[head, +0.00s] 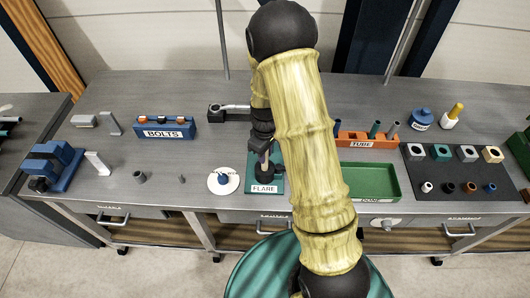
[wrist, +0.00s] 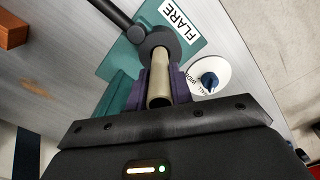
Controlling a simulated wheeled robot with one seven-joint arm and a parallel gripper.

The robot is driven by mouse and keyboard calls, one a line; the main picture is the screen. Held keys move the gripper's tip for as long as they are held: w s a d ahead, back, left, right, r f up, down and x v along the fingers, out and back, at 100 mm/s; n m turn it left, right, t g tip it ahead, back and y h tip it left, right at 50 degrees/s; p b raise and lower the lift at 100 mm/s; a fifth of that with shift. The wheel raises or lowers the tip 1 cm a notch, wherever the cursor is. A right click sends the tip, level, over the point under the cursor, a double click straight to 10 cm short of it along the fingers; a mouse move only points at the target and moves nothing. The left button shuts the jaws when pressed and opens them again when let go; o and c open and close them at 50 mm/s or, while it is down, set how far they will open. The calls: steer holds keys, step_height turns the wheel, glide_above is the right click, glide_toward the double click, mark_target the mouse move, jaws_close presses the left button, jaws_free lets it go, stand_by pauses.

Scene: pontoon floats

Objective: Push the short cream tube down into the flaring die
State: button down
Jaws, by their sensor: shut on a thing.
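The short cream tube (wrist: 159,82) stands between the purple fingers of my gripper (wrist: 160,92) in the wrist view. My gripper is shut on it. The tube's far end meets the dark round flaring die (wrist: 151,41) on the teal FLARE plate (wrist: 133,57); I cannot tell how deep it sits. In the head view my gripper (head: 263,157) is above the FLARE plate (head: 278,186), and my arm hides part of it. The tube is barely visible there.
A white disc with a blue knob (head: 223,181) lies left of the plate. The blue BOLTS tray (head: 165,128) is further left. To the right are the orange TUBE rack (head: 362,140), a green tray (head: 368,180) and a dark mat (head: 450,177) with several blocks and rings.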

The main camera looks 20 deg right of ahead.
steer(key=shift+f+b, duration=1.7)
steer(key=shift+f, duration=0.7)
steer(key=c, duration=1.2)
jaws_free()
steer(key=shift+o, duration=0.2)
steer(key=shift+r, duration=0.15)
step_height(320, 180, up, 17)
steer(key=b, duration=0.2)
steer(key=shift+r+b, duration=0.1)
steer(key=shift+b, duration=0.25)
steer(key=shift+s, duration=0.1)
steer(key=s+f+m+t, duration=0.2)
steer(key=s+m, duration=0.5)
steer(key=s, duration=0.7)
steer(key=shift+f+m+t, duration=0.3)
steer(key=shift+f, duration=0.1)
